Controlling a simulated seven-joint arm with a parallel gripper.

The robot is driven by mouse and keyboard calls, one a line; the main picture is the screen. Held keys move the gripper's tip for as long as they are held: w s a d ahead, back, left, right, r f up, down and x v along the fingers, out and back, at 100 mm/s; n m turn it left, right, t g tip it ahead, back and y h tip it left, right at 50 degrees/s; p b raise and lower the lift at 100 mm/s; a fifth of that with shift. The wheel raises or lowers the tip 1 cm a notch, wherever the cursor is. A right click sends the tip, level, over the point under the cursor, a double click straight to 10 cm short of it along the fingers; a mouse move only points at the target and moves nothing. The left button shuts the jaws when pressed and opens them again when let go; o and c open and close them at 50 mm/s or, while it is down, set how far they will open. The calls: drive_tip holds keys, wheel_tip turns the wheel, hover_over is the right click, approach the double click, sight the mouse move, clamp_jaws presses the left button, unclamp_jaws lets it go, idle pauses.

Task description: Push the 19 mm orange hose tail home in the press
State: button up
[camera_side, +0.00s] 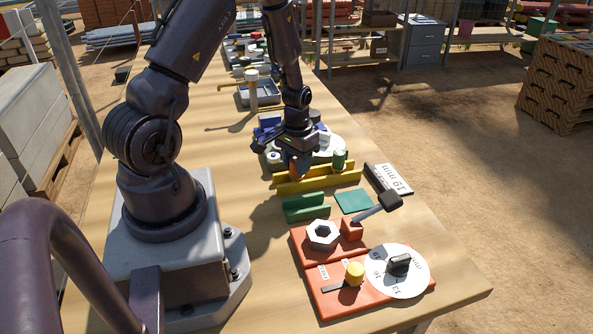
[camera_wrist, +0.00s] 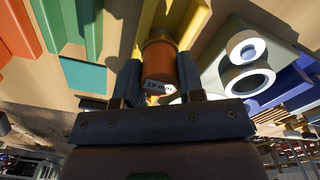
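The orange hose tail (camera_wrist: 160,62), labelled 19 mm, sits between the fingers of my gripper (camera_wrist: 158,80) in the wrist view, with a finger close against each side. In the side view my gripper (camera_side: 297,165) points down over the yellow rack (camera_side: 318,180), with a bit of orange between its fingers. Whether the tail still rests on the rack is hard to tell. The red press (camera_side: 340,270) stands at the near end of the table. It carries a white hex collar (camera_side: 322,235), a yellow knob (camera_side: 355,273), a black-ended lever (camera_side: 390,200) and a numbered dial (camera_side: 398,270).
A green cradle (camera_side: 305,207) and green pad (camera_side: 354,201) lie between rack and press. A 19 mm sign (camera_side: 388,179) is at the right edge. A green cylinder (camera_side: 340,160) stands by the rack. A grey tray (camera_side: 258,94) is farther back. The table's near right corner is clear.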

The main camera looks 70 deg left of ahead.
clamp_jaws()
drive_tip(key=shift+r, duration=3.5)
